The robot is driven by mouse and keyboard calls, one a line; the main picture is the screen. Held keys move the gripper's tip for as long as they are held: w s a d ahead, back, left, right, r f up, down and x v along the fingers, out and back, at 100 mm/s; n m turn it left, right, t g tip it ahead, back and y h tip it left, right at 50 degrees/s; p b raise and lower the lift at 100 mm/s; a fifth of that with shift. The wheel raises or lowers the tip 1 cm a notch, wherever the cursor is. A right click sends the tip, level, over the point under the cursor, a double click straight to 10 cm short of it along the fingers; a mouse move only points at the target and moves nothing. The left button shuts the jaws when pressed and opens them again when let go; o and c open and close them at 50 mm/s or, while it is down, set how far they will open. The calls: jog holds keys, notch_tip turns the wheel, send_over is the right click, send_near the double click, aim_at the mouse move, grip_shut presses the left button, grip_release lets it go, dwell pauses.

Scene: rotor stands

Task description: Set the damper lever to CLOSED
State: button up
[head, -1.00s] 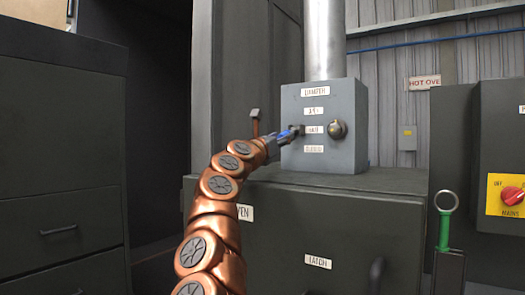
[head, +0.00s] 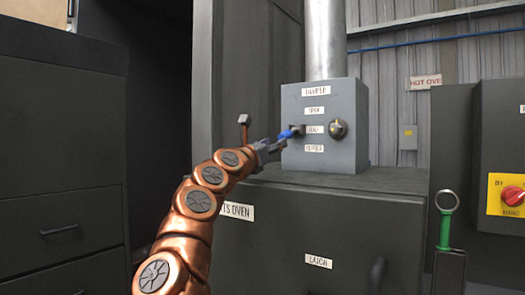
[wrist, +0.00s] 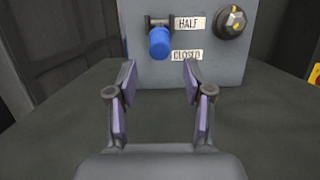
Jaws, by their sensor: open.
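The damper box (head: 351,115) is a grey box with stacked labels, on top of the oven. Its damper lever (head: 286,134) has a blue grip and sticks out at the box's left side, level with the middle label. In the wrist view the lever's blue grip (wrist: 160,43) is beside the HALF label (wrist: 188,23), above and left of the CLOSED label (wrist: 187,55). My gripper (wrist: 158,75) is open and empty, its two fingers below the blue grip in the picture and apart from it. In the head view my gripper (head: 268,150) is just left of the box.
A round knob (head: 338,129) is on the box's right, near the lever. A metal flue pipe (head: 324,40) rises from the box. The oven top (head: 390,180) is bare around it. A green-handled tool (head: 445,230) and a red mains switch (head: 514,196) are at the right.

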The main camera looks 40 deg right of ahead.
jog(key=shift+v, duration=1.85)
jog(key=shift+s+a+f, duration=0.15)
jog(key=shift+a, duration=0.5)
